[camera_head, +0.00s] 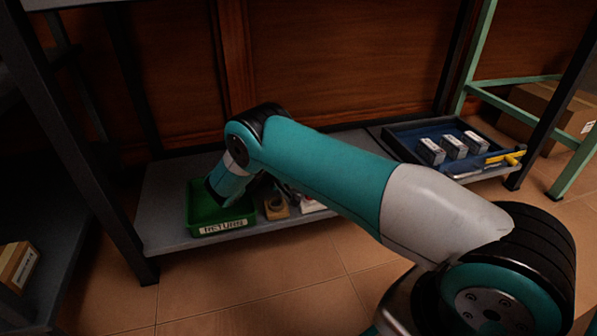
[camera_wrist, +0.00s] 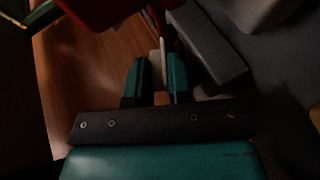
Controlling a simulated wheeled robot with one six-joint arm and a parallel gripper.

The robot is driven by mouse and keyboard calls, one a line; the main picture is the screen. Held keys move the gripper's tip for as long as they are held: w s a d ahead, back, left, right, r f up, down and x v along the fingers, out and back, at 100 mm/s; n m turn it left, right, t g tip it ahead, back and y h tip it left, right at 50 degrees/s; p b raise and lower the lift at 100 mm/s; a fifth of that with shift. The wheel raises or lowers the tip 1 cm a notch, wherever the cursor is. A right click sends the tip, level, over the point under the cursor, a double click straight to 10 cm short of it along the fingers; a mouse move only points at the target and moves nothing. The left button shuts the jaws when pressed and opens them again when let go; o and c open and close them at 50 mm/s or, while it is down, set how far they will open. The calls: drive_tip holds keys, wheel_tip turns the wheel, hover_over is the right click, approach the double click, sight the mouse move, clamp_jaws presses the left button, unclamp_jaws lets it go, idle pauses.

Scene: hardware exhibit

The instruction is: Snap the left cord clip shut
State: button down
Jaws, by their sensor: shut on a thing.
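My gripper (camera_wrist: 157,62) shows in the wrist view with its two teal fingers close on either side of a thin pale piece (camera_wrist: 155,58). I cannot tell for sure whether this piece is part of a cord clip. In the head view my arm reaches down to the lower shelf and hides the gripper's fingertips. A small tan block with a dark ring-like part (camera_head: 276,207) sits on the shelf just right of the green bin. A white piece (camera_head: 312,205) lies right of it, partly behind my arm. I cannot make out either cord clip clearly.
The green labelled bin (camera_head: 221,228) stands on the grey shelf (camera_head: 163,215), with my wrist over it. A blue tray (camera_head: 397,141) holds three small boxes and a yellow-handled tool at the right. In the wrist view a red object (camera_wrist: 105,12) and a dark block (camera_wrist: 212,50) are close to the fingers.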

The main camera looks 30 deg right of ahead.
drive_tip(key=shift+d+r, duration=0.15)
drive_tip(key=c, duration=1.1)
unclamp_jaws()
drive_tip(key=shift+a+f, duration=0.2)
drive_tip(key=shift+a, duration=0.05)
drive_tip(key=shift+r, duration=0.1)
